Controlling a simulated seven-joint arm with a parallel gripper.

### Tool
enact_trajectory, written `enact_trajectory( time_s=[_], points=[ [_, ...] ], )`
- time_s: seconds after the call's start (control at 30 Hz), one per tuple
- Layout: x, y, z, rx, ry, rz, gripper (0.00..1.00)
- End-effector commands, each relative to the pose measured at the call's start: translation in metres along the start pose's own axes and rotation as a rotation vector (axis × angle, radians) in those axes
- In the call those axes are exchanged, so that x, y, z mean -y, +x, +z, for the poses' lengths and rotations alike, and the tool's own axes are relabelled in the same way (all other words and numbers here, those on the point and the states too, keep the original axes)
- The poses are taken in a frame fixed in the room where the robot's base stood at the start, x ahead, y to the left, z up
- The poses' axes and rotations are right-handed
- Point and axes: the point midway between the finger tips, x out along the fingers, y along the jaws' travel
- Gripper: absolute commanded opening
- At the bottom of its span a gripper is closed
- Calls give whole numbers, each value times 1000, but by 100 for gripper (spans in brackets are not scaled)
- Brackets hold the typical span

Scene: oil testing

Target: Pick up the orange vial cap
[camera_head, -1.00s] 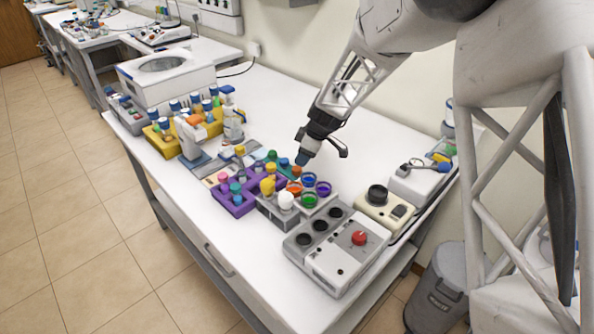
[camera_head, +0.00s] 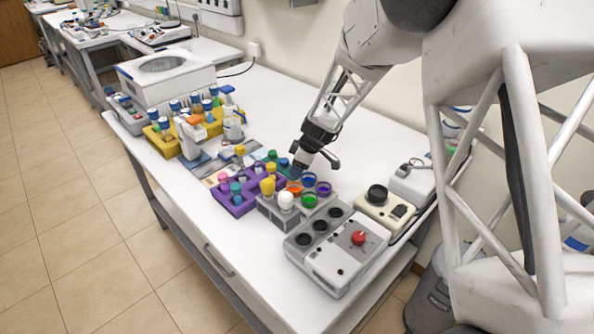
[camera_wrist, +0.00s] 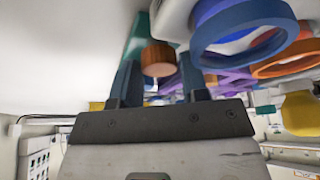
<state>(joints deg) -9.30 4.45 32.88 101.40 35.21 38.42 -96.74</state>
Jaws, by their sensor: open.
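The orange vial cap (camera_wrist: 158,55) shows as a small orange-brown cylinder in the wrist view, between and just beyond my fingertips. In the head view I cannot make it out clearly behind the fingers. My gripper (camera_head: 296,171) points down over the vial racks; its two blue fingers also show in the wrist view (camera_wrist: 158,68). They are open, one on each side of the cap, with gaps visible. Whether the fingers are low enough to surround the cap, I cannot tell.
Close by are an orange ring (camera_wrist: 286,58), a blue ring (camera_wrist: 245,42), a green ring (camera_head: 309,200) and a purple ring (camera_head: 323,188). A purple rack (camera_head: 238,208) stands left. A grey device with a red knob (camera_head: 358,237) stands in front right. Bare table lies behind.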

Motion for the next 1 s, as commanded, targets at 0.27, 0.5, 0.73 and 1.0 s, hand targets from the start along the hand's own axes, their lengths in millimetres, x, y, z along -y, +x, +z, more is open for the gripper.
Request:
enact_trajectory(
  time_s=[0.27,0.5,0.73,1.0],
  points=[
    [0,0,0,0,0,0,35],
    [0,0,0,0,0,0,13],
    [0,0,0,0,0,0,13],
    [0,-8,-3,0,-1,1,13]
  ],
)
